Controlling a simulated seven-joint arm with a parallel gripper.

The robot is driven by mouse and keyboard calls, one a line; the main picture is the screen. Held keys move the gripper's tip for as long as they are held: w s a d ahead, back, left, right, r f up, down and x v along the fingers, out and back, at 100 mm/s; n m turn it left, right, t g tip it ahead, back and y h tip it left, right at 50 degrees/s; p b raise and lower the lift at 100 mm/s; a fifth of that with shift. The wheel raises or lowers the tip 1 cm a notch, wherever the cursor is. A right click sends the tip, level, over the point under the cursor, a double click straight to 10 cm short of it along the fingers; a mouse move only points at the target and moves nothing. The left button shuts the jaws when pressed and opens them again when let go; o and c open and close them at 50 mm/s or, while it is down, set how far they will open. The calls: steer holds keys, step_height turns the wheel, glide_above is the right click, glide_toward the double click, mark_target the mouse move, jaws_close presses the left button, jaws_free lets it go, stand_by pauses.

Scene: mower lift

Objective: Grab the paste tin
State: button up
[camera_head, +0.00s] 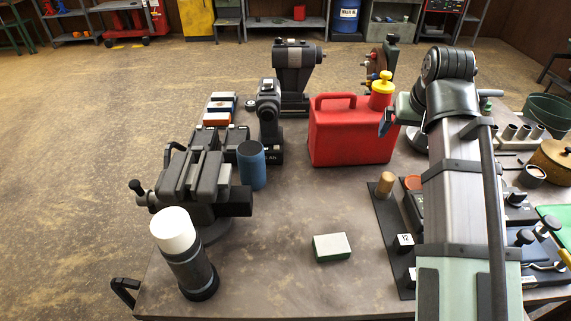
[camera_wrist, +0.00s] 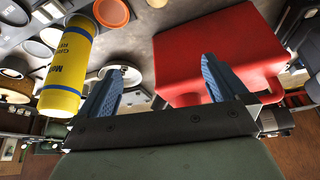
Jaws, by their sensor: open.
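I cannot tell for certain which thing is the paste tin. A low round pale-rimmed object (camera_wrist: 131,76), possibly a tin, lies beyond my left finger in the wrist view and is partly hidden by it. My gripper (camera_wrist: 162,64) is open, with two blue ribbed fingers apart and nothing between them. In the head view my gripper (camera_head: 386,122) shows only in part, beside the red canister (camera_head: 350,135). My arm hides much of the bench there.
A yellow cylinder with blue lettering (camera_wrist: 69,62) is close on the left in the wrist view. The canister is close to the right finger. A vise (camera_head: 205,185), a blue cylinder (camera_head: 252,165) and a white-capped bottle (camera_head: 184,255) stand left. The front middle bench is mostly clear.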

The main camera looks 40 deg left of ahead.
steer(key=s+a+n+g+y, duration=0.15)
steer(key=s+a+n, duration=0.35)
steer(key=s+a, duration=0.6)
steer(key=n+g, duration=0.3)
steer(key=n, duration=0.3)
glide_toward(251, 157)
steer(key=w+a, duration=0.2)
steer(key=shift+t, duration=0.25)
steer(key=shift+s+d+x, duration=0.15)
steer(key=shift+x, duration=3.1)
steer(key=shift+s+d+x, duration=0.1)
steer(key=shift+x, duration=3.15)
steer(key=shift+f, duration=0.1)
steer(key=c, duration=1.4)
steer(key=shift+c, duration=0.2)
